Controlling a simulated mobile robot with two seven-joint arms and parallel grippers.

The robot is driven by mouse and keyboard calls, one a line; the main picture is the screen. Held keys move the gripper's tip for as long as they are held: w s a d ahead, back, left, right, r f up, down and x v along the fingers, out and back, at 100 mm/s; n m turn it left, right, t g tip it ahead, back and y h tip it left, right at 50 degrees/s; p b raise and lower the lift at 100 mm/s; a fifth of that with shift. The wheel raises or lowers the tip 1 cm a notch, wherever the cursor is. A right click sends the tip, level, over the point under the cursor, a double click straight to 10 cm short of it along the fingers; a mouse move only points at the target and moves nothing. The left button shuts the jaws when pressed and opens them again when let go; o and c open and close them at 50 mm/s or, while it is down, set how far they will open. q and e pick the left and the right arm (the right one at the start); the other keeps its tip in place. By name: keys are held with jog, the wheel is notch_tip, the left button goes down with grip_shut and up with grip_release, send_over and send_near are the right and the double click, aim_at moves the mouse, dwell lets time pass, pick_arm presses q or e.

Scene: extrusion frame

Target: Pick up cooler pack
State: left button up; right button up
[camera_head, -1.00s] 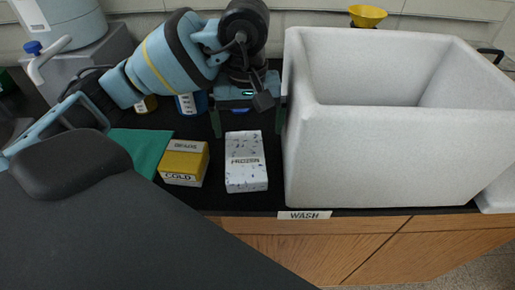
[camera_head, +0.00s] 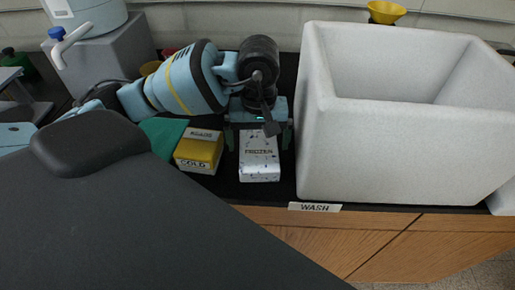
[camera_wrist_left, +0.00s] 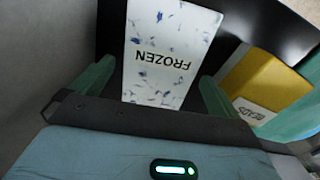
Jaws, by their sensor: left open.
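A white pack with blue flecks, marked FROZEN (camera_head: 259,165), lies on the black bench top, left of the big white box. It also shows in the wrist view (camera_wrist_left: 165,60). My left gripper (camera_head: 259,143) is open over the far part of this pack. Its green fingers stand on either side of it, and the wrist view shows them (camera_wrist_left: 155,88) flanking the pack without closing on it. My right gripper is not seen.
A large open white foam box (camera_head: 400,150) stands close on the right. A label reading WASH (camera_head: 315,207) is on the bench's front edge. A yellow funnel (camera_head: 386,12) is at the back.

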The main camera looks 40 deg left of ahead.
aim_at(259, 145)
pick_arm(q)
jog(key=shift+f, duration=0.15)
jog(key=c, duration=1.3)
jog(key=shift+o, duration=0.2)
jog(key=shift+r, duration=0.6)
notch_tip(259, 145, up, 2)
jog(key=shift+r, duration=0.15)
jog(key=s+d+p, duration=0.1)
jog(key=s+d, duration=0.1)
jog(key=s, duration=0.5)
jog(key=s+d+r+p, duration=0.1)
jog(key=s+d, duration=0.2)
jog(key=s, duration=0.5)
jog(key=shift+d+r, duration=0.25)
jog(key=shift+d, duration=0.05)
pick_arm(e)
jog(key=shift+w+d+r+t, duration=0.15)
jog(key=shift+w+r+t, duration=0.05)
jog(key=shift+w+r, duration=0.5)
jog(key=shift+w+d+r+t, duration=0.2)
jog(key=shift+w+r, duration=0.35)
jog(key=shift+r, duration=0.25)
